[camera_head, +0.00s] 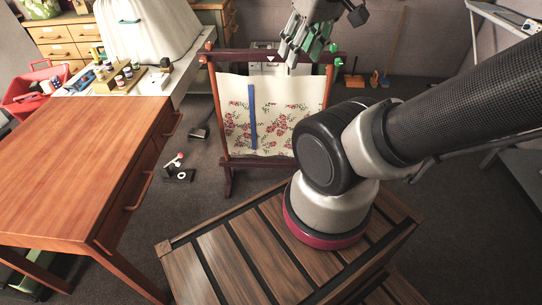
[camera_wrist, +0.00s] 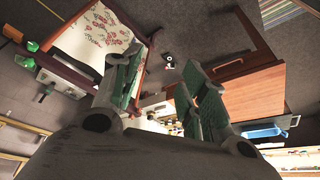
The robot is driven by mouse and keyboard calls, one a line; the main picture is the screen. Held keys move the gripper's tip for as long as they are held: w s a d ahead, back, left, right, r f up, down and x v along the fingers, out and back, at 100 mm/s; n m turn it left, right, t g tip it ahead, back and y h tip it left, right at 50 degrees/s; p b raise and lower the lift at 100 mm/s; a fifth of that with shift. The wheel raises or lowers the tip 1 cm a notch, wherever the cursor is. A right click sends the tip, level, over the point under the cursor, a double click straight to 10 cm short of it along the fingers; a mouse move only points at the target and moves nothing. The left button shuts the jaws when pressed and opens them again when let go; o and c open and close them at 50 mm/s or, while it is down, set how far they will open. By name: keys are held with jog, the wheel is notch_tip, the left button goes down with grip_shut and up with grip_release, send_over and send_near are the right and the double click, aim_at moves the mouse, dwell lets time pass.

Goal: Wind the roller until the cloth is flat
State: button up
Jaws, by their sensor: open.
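A wooden frame stand (camera_head: 328,92) holds a cream cloth (camera_head: 285,92) with red flowers, and a dark roller bar (camera_head: 235,57) runs across its top. Green knobs show at the right end of the bar, one of them here (camera_head: 339,61). In the wrist view the cloth (camera_wrist: 95,42) and a green knob (camera_wrist: 32,46) lie at the left. A blue strip (camera_head: 252,117) runs upright over the cloth's left part. My gripper (camera_head: 296,60) is open and empty, above and in front of the roller bar's right half. Its spread fingers (camera_wrist: 160,72) show in the wrist view. Whether the cloth is fully flat is hard to tell.
A wooden desk (camera_head: 90,150) stands at the left, with a white-draped table (camera_head: 145,40) behind it. A red basket (camera_head: 32,88) is at the far left. A small device (camera_head: 178,173) lies on the floor between desk and stand.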

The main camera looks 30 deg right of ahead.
notch_tip(320, 180, up, 6)
dwell(0.5)
notch_tip(320, 180, down, 6)
dwell(0.3)
dwell(0.5)
